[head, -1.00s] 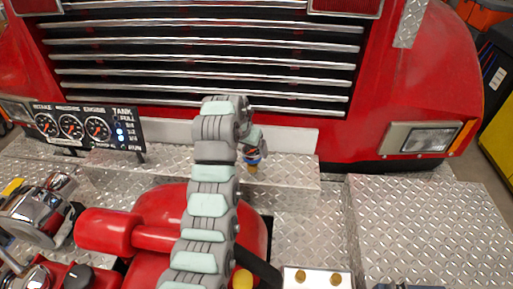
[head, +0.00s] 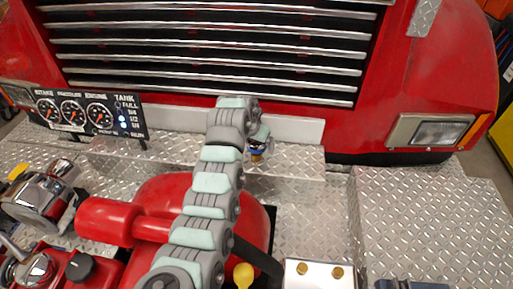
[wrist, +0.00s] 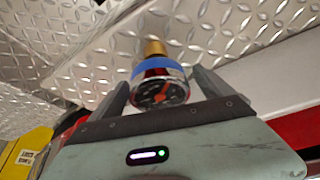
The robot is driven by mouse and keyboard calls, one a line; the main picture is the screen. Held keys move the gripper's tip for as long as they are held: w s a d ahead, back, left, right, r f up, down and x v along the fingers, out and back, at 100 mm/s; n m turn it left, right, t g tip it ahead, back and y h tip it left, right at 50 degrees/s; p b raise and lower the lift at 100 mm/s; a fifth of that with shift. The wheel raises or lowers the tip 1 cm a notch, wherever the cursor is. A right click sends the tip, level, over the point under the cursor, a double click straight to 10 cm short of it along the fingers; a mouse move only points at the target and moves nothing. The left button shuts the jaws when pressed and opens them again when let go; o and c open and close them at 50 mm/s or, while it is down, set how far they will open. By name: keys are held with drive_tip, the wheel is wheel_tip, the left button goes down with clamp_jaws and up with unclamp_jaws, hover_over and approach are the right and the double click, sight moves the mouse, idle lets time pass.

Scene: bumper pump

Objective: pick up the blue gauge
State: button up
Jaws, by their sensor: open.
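The blue gauge (wrist: 158,82) is a small round dial with a dark face, a chrome rim, a blue band and a brass stem. In the wrist view it lies between the two open fingers of my gripper (wrist: 160,88), with a gap visible at least on the right side. In the head view the gauge (head: 257,148) shows by the diamond-plate step, just beyond the end of my arm. My gripper (head: 262,134) is partly hidden by my wrist there. Whether a finger touches the gauge I cannot tell.
A panel of several black-faced gauges (head: 85,112) stands at the left. The chrome grille (head: 210,45) rises behind. Red pump parts (head: 150,215) and chrome fittings (head: 40,195) crowd the lower left. The diamond-plate deck (head: 430,220) at the right is clear.

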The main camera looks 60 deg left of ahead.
drive_tip(key=shift+f, duration=0.7)
drive_tip(key=shift+x, duration=0.9)
drive_tip(key=shift+w, duration=0.1)
drive_tip(key=c, duration=1.9)
drive_tip(key=shift+r, duration=0.1)
clamp_jaws()
drive_tip(key=shift+r, duration=0.1)
